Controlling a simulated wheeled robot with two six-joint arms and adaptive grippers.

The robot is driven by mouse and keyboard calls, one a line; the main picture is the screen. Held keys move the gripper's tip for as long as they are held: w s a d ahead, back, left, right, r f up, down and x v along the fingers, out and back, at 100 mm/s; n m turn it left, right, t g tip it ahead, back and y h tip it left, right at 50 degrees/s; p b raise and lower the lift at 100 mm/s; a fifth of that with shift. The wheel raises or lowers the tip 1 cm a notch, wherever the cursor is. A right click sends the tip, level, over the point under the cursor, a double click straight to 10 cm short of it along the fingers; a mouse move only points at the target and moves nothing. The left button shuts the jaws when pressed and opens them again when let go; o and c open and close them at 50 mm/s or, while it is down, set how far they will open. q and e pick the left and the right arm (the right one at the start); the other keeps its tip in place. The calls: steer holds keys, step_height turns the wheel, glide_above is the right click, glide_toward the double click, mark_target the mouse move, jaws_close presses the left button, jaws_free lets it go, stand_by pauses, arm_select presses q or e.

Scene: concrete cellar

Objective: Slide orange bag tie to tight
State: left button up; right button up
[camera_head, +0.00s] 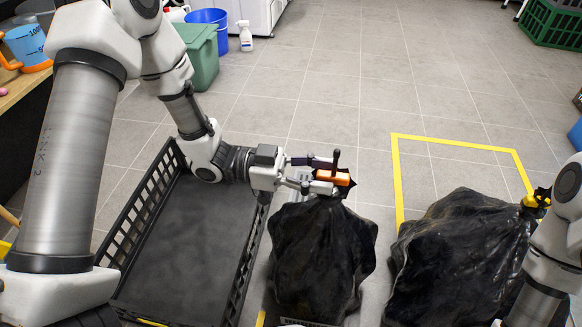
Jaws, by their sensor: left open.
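An orange bag tie (333,178) with a dark upright tab sits at the gathered neck of a black bag (320,255). The bag stands upright in the middle front. My left gripper (322,174) is at the bag's neck with its fingers open, one on the far side and one on the near side of the orange tie. Whether the fingers touch the tie cannot be told. A second black bag (460,262) stands to the right, with a yellow tie (537,199) at its neck. My right arm shows at the right edge; its gripper is not seen.
A black slatted crate (141,207) lies left of the middle bag, under my left arm. Yellow floor tape (455,140) runs behind the right bag. A green bin (203,58), blue bucket (210,22) and spray bottle (245,37) stand at the back left. The middle floor is clear.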

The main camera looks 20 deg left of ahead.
arm_select(q)
steer(key=s+a, duration=0.1)
steer(key=a, duration=0.7)
steer(key=shift+s+a, duration=0.4)
